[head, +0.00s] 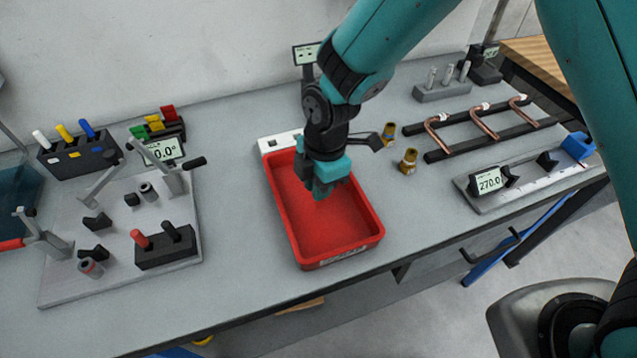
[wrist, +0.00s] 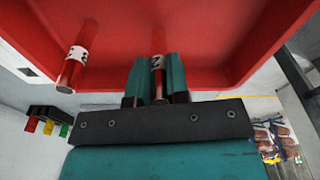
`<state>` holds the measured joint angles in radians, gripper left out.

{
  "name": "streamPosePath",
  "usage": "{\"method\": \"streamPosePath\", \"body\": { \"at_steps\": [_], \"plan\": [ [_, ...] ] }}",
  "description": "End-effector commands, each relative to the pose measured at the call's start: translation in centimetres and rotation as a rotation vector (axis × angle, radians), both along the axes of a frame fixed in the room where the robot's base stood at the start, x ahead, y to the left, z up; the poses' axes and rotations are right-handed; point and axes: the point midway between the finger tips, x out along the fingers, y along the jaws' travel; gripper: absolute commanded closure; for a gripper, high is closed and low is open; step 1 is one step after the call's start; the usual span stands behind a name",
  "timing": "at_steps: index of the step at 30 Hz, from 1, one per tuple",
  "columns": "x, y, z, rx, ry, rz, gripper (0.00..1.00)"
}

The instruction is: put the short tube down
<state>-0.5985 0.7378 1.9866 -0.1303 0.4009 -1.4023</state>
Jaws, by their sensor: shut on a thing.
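My gripper (head: 325,188) is over the red tray (head: 341,256), its fingers pointing down into it. In the wrist view the fingers are shut on a short copper tube (wrist: 159,66) with a pale label bearing a dark mark. The red tray floor (wrist: 210,40) fills the view behind the tube. I cannot tell whether the held tube touches the floor. A second short copper tube (wrist: 73,66) with a white label shows to the left in the wrist view, apart from the gripper. In the head view the gripper hides the held tube.
Left of the tray is a grey plate with a bending fixture (head: 120,225) and racks of coloured handles (head: 75,150). Bare bench lies around the tray.

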Motion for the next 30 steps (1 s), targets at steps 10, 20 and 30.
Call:
{"method": "streamPosePath", "body": {
  "at_steps": [10,20,30],
  "plan": [
    [0.0,0.0,-0.9,0.0,-0.001,0.0,1.0],
    [0.0,0.0,-1.1,0.0,-0.001,0.0,0.58],
    [0.2,-0.1,0.3,0.003,-0.005,-0.001,0.58]
  ]
}}
